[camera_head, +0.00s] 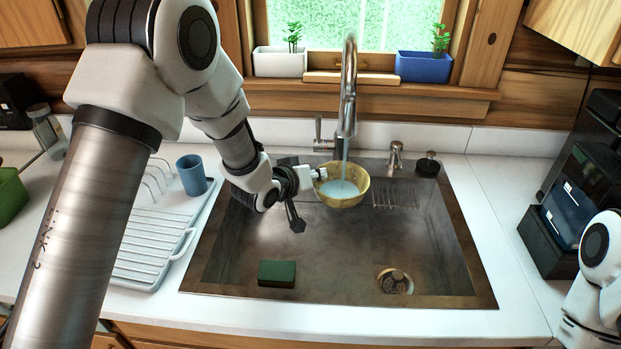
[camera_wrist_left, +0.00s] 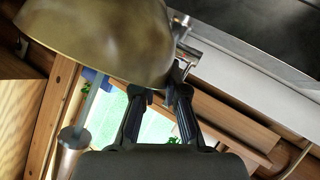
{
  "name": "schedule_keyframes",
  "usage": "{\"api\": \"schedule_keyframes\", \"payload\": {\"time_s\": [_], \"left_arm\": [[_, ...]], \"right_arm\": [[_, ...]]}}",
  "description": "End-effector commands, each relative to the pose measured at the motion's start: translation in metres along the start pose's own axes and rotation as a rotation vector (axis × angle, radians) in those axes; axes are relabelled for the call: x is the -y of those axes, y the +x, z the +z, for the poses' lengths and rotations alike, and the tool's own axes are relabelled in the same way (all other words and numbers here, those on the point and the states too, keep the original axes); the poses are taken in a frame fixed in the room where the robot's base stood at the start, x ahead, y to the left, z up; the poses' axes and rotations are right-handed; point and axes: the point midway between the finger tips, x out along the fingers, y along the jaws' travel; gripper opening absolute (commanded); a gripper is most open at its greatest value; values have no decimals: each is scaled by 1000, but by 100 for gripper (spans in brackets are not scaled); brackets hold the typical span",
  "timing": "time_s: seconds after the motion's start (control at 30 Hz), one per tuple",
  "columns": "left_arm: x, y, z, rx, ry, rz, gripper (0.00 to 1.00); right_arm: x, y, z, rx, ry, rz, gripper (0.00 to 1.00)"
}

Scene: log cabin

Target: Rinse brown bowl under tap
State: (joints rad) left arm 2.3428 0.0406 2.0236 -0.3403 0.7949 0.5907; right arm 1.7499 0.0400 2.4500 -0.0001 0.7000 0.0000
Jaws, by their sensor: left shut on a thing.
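My left gripper (camera_head: 305,180) is shut on the rim of the brown bowl (camera_head: 349,199), at the bowl's left side. The bowl is held upright over the sink (camera_head: 320,250), below the tap (camera_head: 348,90). Water runs from the tap into the bowl, and pale water shows inside it. In the left wrist view the bowl (camera_wrist_left: 105,45) fills the upper left, and the gripper's two fingers (camera_wrist_left: 162,98) meet at its edge. The tap (camera_wrist_left: 75,140) and its stream show at the lower left there. Part of my right arm shows at the right edge of the head view; its gripper is out of sight.
A green sponge (camera_head: 277,273) lies on the sink floor, left of the drain (camera_head: 394,281). A white dish rack (camera_head: 150,240) with a blue cup (camera_head: 191,175) stands left of the sink. A black machine (camera_head: 580,190) stands at the right. Two planters sit on the windowsill.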

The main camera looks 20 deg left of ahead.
Motion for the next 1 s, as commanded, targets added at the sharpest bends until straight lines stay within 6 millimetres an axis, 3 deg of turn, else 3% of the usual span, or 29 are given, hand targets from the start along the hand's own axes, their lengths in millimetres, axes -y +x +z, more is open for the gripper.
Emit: {"api": "schedule_keyframes", "payload": {"time_s": [1.0], "left_arm": [[-11,2,4,-3,-1,1,0]], "right_arm": [[0,-1,0,0,0,0,41]]}}
